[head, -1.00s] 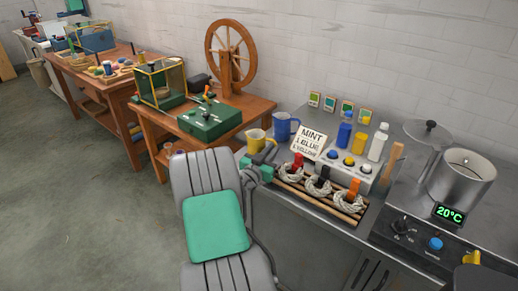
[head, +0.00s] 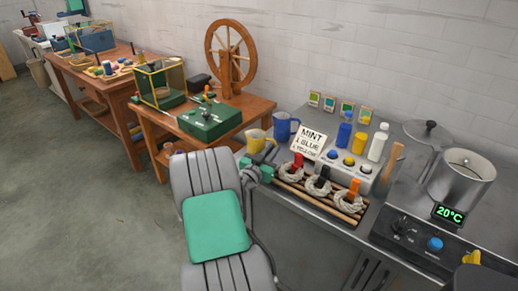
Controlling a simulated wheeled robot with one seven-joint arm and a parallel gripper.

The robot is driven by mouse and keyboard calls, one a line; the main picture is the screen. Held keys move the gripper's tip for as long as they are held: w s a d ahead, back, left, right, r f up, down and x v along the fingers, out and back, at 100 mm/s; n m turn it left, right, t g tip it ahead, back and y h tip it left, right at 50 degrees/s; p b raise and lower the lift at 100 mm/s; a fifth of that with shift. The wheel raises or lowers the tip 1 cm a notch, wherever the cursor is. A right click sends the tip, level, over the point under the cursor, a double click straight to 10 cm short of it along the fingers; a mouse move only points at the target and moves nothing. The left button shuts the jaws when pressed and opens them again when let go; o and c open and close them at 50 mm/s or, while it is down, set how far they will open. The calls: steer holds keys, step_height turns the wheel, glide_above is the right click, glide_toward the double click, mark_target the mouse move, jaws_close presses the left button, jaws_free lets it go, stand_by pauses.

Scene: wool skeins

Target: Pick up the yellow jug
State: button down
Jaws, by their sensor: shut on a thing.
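The yellow jug (head: 255,142) stands upright at the left end of the steel counter, beside the blue jug (head: 284,127). My gripper (head: 263,157) reaches in at the front of the yellow jug, low on its handle side. It is shut on the yellow jug. My arm and the gripper's own body partly hide the jug's lower part and the exact place of contact. I cannot see a gap between the jug and the counter.
A wooden rack (head: 322,191) with several wool skeins lies close to the right of my gripper. A "MINT" card (head: 308,142) stands behind it. Dye bottles (head: 344,134), a steel pot (head: 460,176) and a temperature display (head: 447,212) are farther right. A green box (head: 210,122) sits on the wooden table at left.

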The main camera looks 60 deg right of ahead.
steer(key=shift+r, duration=0.15)
steer(key=shift+r, duration=0.7)
steer(key=s+a+r, duration=0.2)
steer(key=a+r, duration=0.9)
steer(key=a, duration=0.2)
steer(key=shift+a+r, duration=0.2)
steer(key=shift+a, duration=0.2)
stand_by(0.9)
